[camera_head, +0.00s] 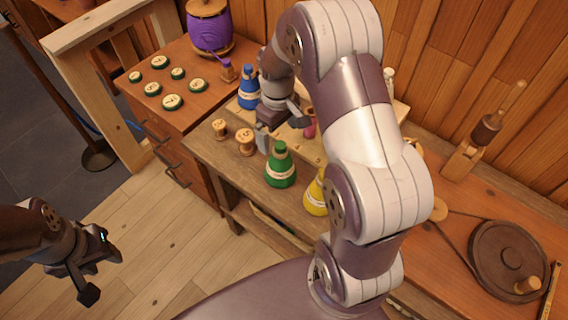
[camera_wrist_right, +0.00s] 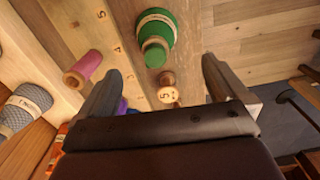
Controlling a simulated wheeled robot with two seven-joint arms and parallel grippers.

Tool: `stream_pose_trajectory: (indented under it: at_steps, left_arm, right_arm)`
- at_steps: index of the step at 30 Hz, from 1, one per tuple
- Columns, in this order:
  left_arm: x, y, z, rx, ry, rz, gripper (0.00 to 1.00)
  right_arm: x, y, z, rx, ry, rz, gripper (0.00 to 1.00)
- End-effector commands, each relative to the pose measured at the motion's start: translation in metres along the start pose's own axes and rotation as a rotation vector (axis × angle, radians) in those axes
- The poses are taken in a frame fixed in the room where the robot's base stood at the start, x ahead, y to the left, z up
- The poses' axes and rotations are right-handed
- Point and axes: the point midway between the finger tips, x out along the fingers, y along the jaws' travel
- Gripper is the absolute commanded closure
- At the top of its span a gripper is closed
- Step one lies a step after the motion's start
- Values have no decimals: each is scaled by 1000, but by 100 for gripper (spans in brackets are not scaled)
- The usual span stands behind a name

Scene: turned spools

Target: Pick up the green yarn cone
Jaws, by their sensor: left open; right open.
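The green yarn cone (camera_head: 281,170) stands upright near the front edge of the wooden bench, with a pale band around it. It also shows at the top middle of the right wrist view (camera_wrist_right: 157,32), beyond the fingertips. My right gripper (camera_head: 281,130) is open and empty, above the bench and just behind the cone in the head view. In the right wrist view its spread fingers (camera_wrist_right: 162,70) have a small numbered wooden spool (camera_wrist_right: 168,88) between them in the picture. My left gripper (camera_head: 102,275) is open and empty over the floor at the lower left.
A yellow cone (camera_head: 316,196) stands right of the green one, partly behind my right arm. A blue cone (camera_head: 248,92), a pink spool (camera_head: 310,127) and wooden spools (camera_head: 245,140) stand nearby. A grey cone (camera_wrist_right: 24,110) shows in the wrist view. A cabinet (camera_head: 150,85) holds numbered discs.

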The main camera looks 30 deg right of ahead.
Motion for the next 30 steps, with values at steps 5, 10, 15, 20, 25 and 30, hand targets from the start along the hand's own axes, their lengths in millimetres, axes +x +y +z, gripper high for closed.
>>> stream_pose_trajectory:
  at_steps: [5, 10, 15, 20, 25, 30]
  left_arm:
    - [-5, 0, 0, 0, 0, 0, 57]
    - [-7, 0, -1, 0, 0, 0, 57]
    - [-17, 0, -2, 0, 0, 0, 57]
    - [-17, 0, -2, 0, 0, 0, 57]
    - [-16, 0, -2, 0, 0, 0, 57]
    - [-16, 0, -2, 0, 0, 0, 57]
  right_arm:
    - [40, 0, 0, 0, -2, -1, 0]
    - [61, 1, -1, 1, 0, 0, 0]
    - [91, 8, -4, 2, -1, -1, 0]
    - [109, 8, -5, 2, 2, 1, 0]
    - [110, 8, -5, 2, 3, 2, 0]
    - [110, 8, -5, 2, 3, 2, 49]
